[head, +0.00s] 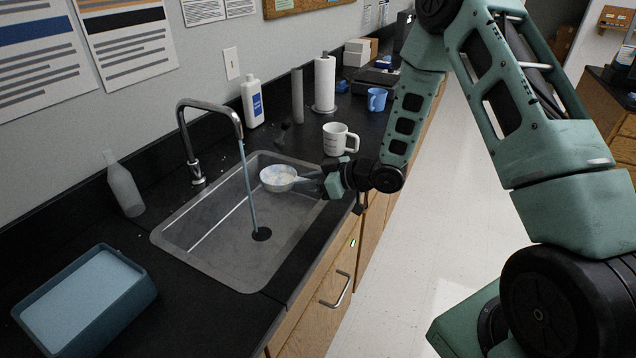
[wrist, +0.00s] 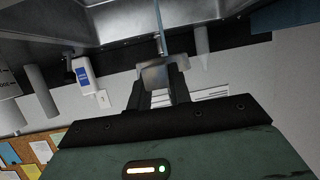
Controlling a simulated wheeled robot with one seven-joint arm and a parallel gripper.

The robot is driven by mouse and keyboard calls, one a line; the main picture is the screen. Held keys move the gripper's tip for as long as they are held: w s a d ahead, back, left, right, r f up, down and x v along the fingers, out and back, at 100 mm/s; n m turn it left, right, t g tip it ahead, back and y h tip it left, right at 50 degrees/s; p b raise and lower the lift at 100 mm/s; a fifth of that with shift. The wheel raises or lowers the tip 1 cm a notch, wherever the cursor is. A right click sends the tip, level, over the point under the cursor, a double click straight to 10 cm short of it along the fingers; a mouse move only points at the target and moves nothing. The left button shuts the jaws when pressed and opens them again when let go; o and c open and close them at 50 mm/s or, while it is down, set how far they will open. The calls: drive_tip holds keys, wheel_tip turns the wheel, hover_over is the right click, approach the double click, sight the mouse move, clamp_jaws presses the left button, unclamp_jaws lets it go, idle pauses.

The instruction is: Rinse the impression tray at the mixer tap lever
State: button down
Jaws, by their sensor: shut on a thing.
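The impression tray (head: 278,179) is a pale, shallow cup with a handle, held over the right side of the sink. My gripper (head: 322,181) is shut on its handle end. In the wrist view my gripper (wrist: 160,92) has the grey tray (wrist: 158,74) between its fingers. The mixer tap (head: 208,104) is a chrome gooseneck at the sink's back left. A thin bluish water stream (head: 249,195) falls from its spout to the drain. In the head view the tray is right of the stream, apart from it. I cannot clearly make out the tap lever.
The steel sink (head: 205,232) is empty below the tray. A white mug (head: 338,140) stands on the counter close behind my gripper. A white bottle (head: 252,103), a paper roll (head: 324,84) and a blue cup (head: 377,99) stand farther back. A blue tub (head: 135,298) sits front left.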

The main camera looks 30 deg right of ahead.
sight(283, 178)
drive_tip(key=shift+a+r+b+x, duration=0.1)
drive_tip(key=shift+r+b+x, duration=0.15)
drive_tip(key=shift+x, duration=0.95)
drive_tip(key=shift+a+r+b+x, duration=0.15)
drive_tip(key=shift+b+x, duration=0.15)
drive_tip(key=shift+x, duration=0.9)
drive_tip(key=shift+a+r+b+x, duration=0.1)
drive_tip(key=shift+r+b+x, duration=0.15)
drive_tip(key=shift+x, duration=0.9)
drive_tip(key=shift+a, duration=0.1)
drive_tip(key=shift+w, duration=0.15)
drive_tip(key=shift+w+d, duration=0.3)
drive_tip(key=shift+d, duration=0.15)
drive_tip(key=shift+s+a, duration=0.1)
drive_tip(key=shift+s+a, duration=0.35)
drive_tip(key=shift+w+d, duration=0.1)
drive_tip(key=shift+w+d, duration=0.35)
